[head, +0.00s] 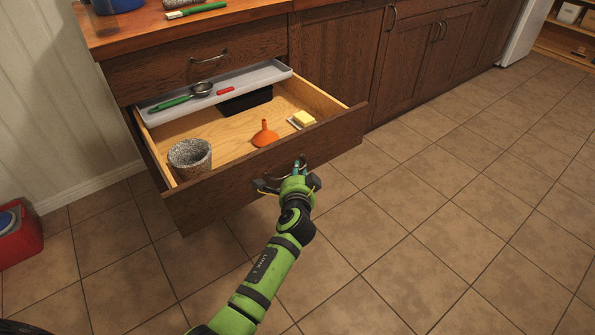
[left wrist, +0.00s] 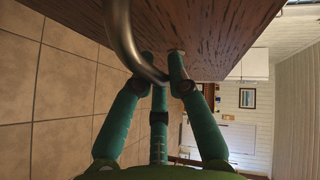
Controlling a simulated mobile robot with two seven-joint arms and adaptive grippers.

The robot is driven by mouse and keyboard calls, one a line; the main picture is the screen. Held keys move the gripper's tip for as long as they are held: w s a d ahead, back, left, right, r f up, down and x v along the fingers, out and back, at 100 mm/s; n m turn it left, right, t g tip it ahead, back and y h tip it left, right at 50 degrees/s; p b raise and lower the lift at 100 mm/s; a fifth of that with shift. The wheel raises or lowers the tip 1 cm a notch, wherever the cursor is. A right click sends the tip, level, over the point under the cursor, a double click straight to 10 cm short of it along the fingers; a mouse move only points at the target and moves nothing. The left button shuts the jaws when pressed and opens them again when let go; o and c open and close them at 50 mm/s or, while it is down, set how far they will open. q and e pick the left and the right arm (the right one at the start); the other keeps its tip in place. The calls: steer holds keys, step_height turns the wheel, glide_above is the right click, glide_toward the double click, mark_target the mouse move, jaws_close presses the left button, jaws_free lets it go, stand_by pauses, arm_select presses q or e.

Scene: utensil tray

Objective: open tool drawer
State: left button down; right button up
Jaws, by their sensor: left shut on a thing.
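The tool drawer is a dark wooden drawer, and its front (head: 225,188) stands pulled well out from the cabinet, showing the pale inside. My left gripper (head: 299,168) is at the outer face of this front and is shut on the drawer's metal handle. In the left wrist view the curved handle (left wrist: 122,38) runs down between the green fingers of the gripper (left wrist: 162,72), close to the wood. The fingers hide part of the handle in the head view. My right gripper is in neither view.
Inside the drawer are a grey cup (head: 190,158), an orange funnel (head: 265,135), a yellow block (head: 304,118) and a black container (head: 246,101). A grey tray (head: 262,74) holding a green-handled utensil spans the back. A red box (head: 18,240) stands at left; tiled floor ahead is clear.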

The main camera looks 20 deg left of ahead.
arm_select(q)
steer(key=c, duration=1.2)
jaws_free()
steer(key=v, duration=1.2)
steer(key=shift+a, duration=0.1)
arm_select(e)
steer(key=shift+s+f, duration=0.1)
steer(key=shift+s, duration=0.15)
